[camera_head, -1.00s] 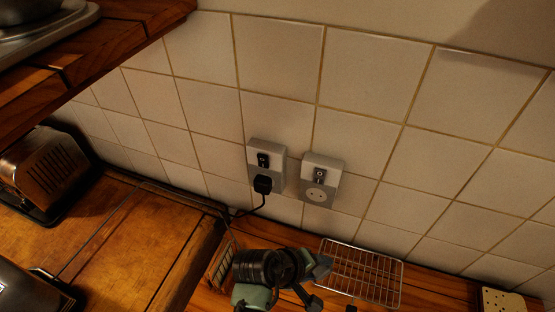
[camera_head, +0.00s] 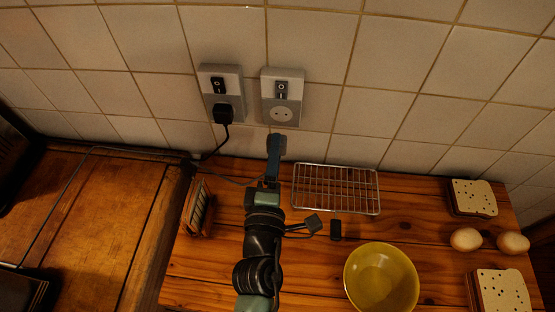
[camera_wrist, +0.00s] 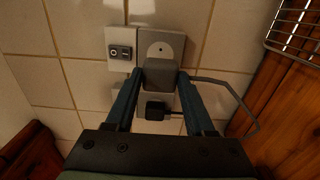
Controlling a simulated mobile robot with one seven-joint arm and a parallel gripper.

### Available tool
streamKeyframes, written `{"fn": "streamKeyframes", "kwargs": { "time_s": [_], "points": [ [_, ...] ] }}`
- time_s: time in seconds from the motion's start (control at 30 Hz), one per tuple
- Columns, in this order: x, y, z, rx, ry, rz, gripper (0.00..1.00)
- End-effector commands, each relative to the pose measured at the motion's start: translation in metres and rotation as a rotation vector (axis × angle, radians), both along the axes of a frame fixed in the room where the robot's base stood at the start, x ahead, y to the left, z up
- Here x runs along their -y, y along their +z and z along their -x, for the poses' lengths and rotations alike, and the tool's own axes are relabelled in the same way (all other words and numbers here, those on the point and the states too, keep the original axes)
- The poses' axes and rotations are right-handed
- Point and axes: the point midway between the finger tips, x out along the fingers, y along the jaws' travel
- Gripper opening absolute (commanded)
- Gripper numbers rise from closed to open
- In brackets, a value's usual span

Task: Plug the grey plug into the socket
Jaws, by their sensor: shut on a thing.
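My gripper (camera_wrist: 157,78) is shut on the grey plug (camera_wrist: 158,73), with one blue finger on each side of it. In the wrist view the plug is in front of the empty grey socket (camera_wrist: 166,44) and covers part of its face. One hole of the socket shows just beyond the plug. In the head view the socket (camera_head: 281,113) is the lower part of the right wall unit, and my gripper (camera_head: 275,147) is below it, apart from it. The plug is mostly hidden behind the fingers there. Its prongs are hidden.
A black plug (camera_head: 222,113) fills the left socket, its cable hanging down. A wire rack (camera_head: 336,188) lies right of my gripper. A toast rack (camera_head: 198,207), yellow bowl (camera_head: 382,278), eggs (camera_head: 466,239) and bread slices (camera_head: 473,198) are on the wooden counter. The wall above is clear.

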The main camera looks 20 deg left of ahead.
Motion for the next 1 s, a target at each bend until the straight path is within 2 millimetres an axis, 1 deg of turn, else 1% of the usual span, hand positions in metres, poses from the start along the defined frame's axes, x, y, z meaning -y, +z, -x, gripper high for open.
{"fn": "streamKeyframes", "kwargs": {
  "time_s": [0.3,0.47,0.8,1.0],
  "points": [
    [0.0,0.001,0.0,0.002,0.001,-0.002,0.05],
    [-0.002,0.001,-0.005,0.001,0.001,-0.001,0.05],
    [-0.011,0.001,-0.035,0.001,0.002,0.0,0.05],
    [-0.015,0.001,-0.049,0.001,0.001,-0.001,0.05]
  ]
}}
